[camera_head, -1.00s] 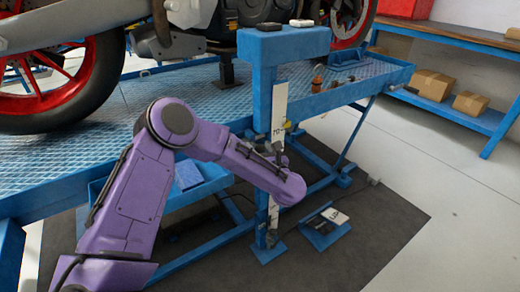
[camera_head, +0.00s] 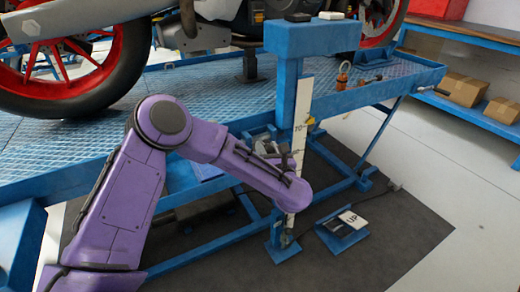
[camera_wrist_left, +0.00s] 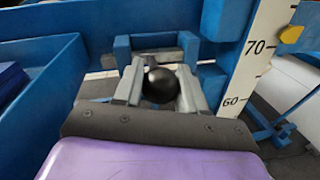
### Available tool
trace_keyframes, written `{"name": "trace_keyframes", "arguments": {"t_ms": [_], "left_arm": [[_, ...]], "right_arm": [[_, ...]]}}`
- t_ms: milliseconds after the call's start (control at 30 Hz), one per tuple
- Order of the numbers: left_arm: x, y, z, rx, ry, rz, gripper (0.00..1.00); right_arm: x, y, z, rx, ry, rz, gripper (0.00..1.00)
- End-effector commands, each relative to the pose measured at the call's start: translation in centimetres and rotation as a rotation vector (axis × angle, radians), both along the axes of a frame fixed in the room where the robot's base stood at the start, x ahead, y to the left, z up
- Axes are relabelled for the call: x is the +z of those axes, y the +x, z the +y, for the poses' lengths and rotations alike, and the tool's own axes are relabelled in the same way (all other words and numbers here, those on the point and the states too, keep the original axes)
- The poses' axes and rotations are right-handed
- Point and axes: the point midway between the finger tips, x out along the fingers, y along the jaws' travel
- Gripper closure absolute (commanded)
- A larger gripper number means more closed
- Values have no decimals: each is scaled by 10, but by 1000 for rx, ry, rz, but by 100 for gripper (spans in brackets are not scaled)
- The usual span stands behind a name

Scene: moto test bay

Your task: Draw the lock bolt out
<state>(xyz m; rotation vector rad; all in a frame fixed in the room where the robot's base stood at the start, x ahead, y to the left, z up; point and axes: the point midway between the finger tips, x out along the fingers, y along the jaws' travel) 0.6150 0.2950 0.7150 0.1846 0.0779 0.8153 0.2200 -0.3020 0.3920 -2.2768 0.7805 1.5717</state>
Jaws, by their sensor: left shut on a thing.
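The lock bolt's black ball knob (camera_wrist_left: 160,86) sits between the two grey fingers of my left gripper (camera_wrist_left: 161,76) in the left wrist view. The gripper is shut on the knob. In the head view my left gripper (camera_head: 264,148) is partly hidden behind my purple forearm, beside the blue post (camera_head: 284,85), and the knob cannot be made out there. My right gripper is not in view.
A white scale (camera_head: 301,110) with a yellow pointer (camera_head: 310,121) runs down the post. A motorcycle wheel (camera_head: 75,60) rests on the blue lift table (camera_head: 215,95). A pedal marked UP (camera_head: 342,233) lies on the dark mat (camera_head: 400,235). Floor at right is clear.

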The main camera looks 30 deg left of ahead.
Motion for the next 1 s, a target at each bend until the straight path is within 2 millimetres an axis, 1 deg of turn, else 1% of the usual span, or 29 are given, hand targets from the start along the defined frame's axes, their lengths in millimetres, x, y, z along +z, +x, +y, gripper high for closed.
{"name": "trace_keyframes", "arguments": {"t_ms": [100,133,200,467,567,667,800,900,1000], "left_arm": [[-1,-2,2,9,-2,4,100],[-2,-2,2,9,-2,4,57],[-2,-2,2,9,-1,5,36],[-1,-1,1,4,-1,4,36],[-1,-6,-6,1,0,4,36],[0,-19,-20,-3,2,4,36],[0,-43,-45,-1,3,4,36],[0,-58,-60,2,3,4,36],[0,-68,-70,5,1,4,36]], "right_arm": [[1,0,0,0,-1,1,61],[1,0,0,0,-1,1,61],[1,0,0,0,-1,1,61],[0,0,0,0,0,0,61],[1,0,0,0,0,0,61],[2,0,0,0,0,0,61],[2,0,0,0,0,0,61],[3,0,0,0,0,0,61],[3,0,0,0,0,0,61]]}}
